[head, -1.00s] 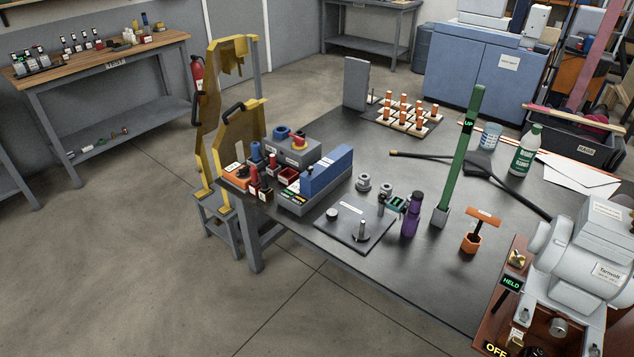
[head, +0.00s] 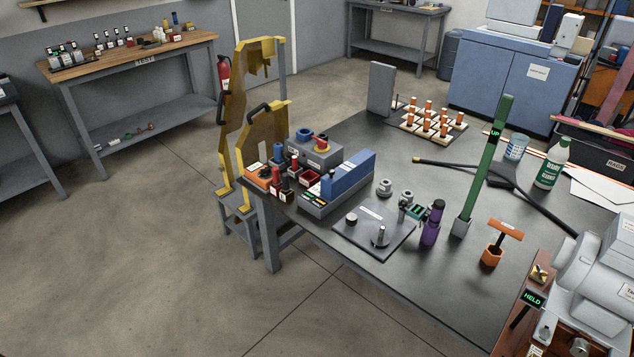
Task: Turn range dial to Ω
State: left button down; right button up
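No dial with a readable Ω mark can be made out at this distance. An orange item with white patches (head: 256,179) lies at the table's left end, partly hidden behind red and dark upright pieces (head: 286,184); I cannot tell whether it carries the dial. Neither of my grippers is in view.
The dark table (head: 400,280) holds a blue-topped grey bin (head: 340,184), a flat plate with posts (head: 372,232), a purple bottle (head: 432,226) and a green lever (head: 486,155). A yellow panel frame (head: 238,130) stands at its left end. Open floor (head: 130,260) lies left.

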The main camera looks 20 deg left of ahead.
aim_at(267, 170)
jog(key=i+j+z, duration=0.2)
jog(key=j, duration=0.5)
jog(key=i+j+z, duration=0.2)
jog(key=j, duration=0.45)
jog(key=j+z, duration=0.25)
jog(key=j, duration=0.45)
